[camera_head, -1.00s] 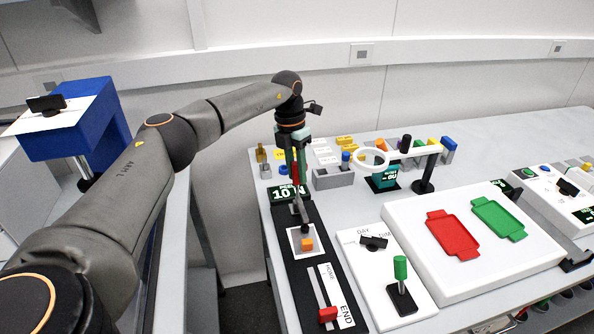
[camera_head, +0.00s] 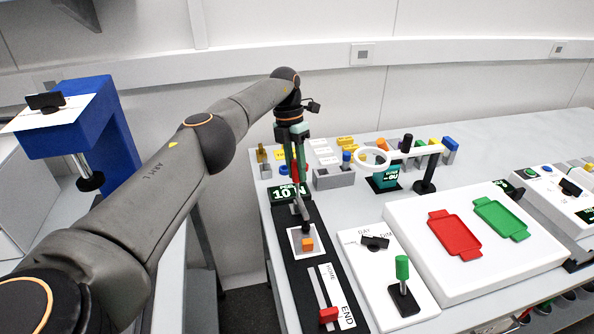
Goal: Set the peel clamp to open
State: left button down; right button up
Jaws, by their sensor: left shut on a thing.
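The peel fixture is a long dark base (camera_head: 283,262) with a green-on-black "10 N" display (camera_head: 284,193) at its far end. A small grey clamp part (camera_head: 303,212) stands near the display, just past an orange block (camera_head: 307,244) on a white plate. My left gripper (camera_head: 299,180) points down over the far end of the base. Its fingers are shut on a red handle (camera_head: 295,169), which looks like the clamp's lever. The fingers hide most of the handle and its joint, so the clamp's exact position is unclear. My right gripper is out of view.
A red slider knob (camera_head: 328,314) sits at the near end of the base. To the right are a plate with a green-topped lever (camera_head: 402,270) and a white block (camera_head: 480,275) with red and green trays. A ring magnifier (camera_head: 372,160) stands close to the gripper's right.

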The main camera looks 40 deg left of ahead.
pick_arm(q)
jog(key=shift+w+a+r, duration=0.15)
jog(key=c, duration=0.6)
grip_release()
jog(key=shift+c, duration=0.2)
jog(key=shift+d+b+v, duration=0.25)
jog(key=shift+b+v, duration=0.05)
jog(key=shift+v, duration=0.85)
jog(key=shift+s+d+r, duration=0.1)
jog(key=shift+s+r, duration=0.15)
jog(key=shift+r, duration=0.15)
jog(key=shift+s+d+r+b, duration=0.2)
jog(key=shift+s+r+b, duration=0.1)
jog(key=shift+r, duration=0.1)
jog(key=shift+s+d+r+b, duration=0.2)
jog(key=shift+s+r, duration=0.15)
jog(key=shift+r, duration=0.1)
jog(key=s+d+r+b, duration=0.3)
jog(key=s+d+r, duration=0.4)
jog(key=s, duration=0.3)
jog(key=shift+r, duration=0.55)
